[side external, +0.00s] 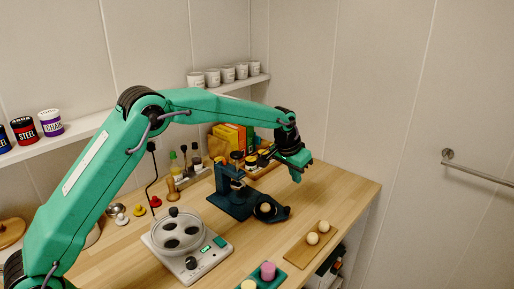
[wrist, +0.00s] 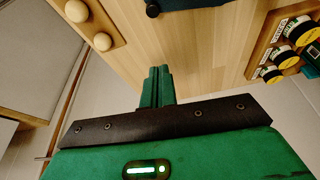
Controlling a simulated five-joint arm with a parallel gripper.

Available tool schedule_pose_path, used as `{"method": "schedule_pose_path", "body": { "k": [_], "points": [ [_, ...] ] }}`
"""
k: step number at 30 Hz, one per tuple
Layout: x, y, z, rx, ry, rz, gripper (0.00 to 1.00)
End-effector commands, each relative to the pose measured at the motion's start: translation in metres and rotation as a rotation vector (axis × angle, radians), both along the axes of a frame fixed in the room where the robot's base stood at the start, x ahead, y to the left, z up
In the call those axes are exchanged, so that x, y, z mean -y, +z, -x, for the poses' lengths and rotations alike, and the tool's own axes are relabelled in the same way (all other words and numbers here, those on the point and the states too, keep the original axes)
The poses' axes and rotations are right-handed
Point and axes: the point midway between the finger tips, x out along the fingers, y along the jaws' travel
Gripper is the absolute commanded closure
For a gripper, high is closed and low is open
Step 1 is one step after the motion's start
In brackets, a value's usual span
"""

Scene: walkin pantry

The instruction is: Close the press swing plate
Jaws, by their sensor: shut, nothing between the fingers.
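The dark blue press (side external: 232,200) stands on the wooden counter, with an orange-topped upright post. Its swing plate (side external: 283,213) appears swung out to the right of the post, with a dark round seat and a pale ball on it. My gripper (side external: 297,179) is above the counter, behind and to the right of the plate, apart from it. In the wrist view my gripper (wrist: 160,68) has its green fingers together and empty over bare wood. A dark knob-like part (wrist: 152,9) at the top edge there may belong to the press.
A wooden board (side external: 309,245) with pale balls lies at the front right. A white scale-like device (side external: 187,248) with a round dish stands left of the press. Jars and boxes (side external: 230,136) stand behind. The counter's right end (side external: 350,190) is clear.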

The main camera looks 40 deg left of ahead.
Motion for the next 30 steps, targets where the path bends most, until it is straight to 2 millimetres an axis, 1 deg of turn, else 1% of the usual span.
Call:
{"method": "schedule_pose_path", "body": {
  "k": [8,14,30],
  "points": [
    [0.0,-0.003,-0.001,-0.001,0.0,0.0,1.0],
    [0.001,-0.017,-0.005,-0.003,0.0,0.0,1.0],
    [0.003,-0.08,-0.028,-0.001,0.0,-0.001,1.0]
  ]
}}
